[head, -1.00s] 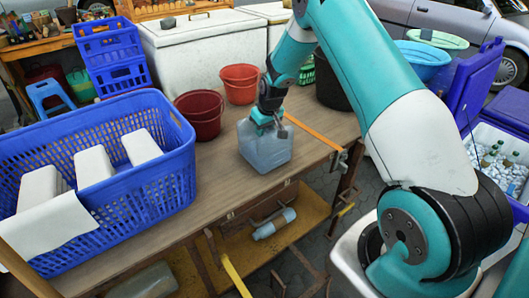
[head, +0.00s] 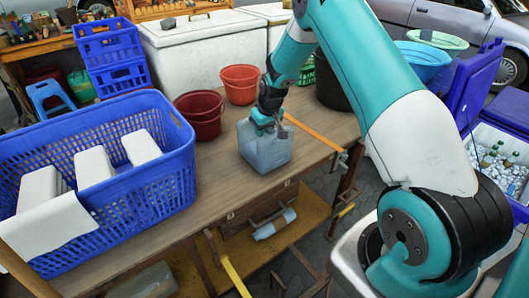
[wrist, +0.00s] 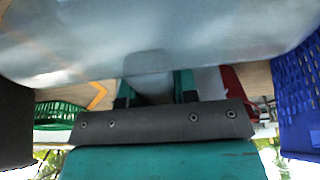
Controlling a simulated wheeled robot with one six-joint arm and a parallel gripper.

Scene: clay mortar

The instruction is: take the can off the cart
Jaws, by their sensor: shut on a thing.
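The can (head: 264,152) is a clear, bluish, boxy jug on the wooden top of the cart (head: 215,188), near its front right edge. It looks upright, with its base at the tabletop; any small gap beneath cannot be told. My gripper (head: 267,122) comes down from above and is shut on the can's top, at the handle. In the wrist view the can (wrist: 150,38) fills the upper part as a pale, translucent surface. My gripper (wrist: 155,92) shows below it, with the fingertips partly hidden behind the can.
A blue basket (head: 165,180) with white blocks stands left on the top. A dark red bucket (head: 202,117) and an orange-red bucket (head: 240,84) stand behind the can. An orange strip (head: 312,134) lies to its right. A bottle (head: 275,225) lies on the lower shelf.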

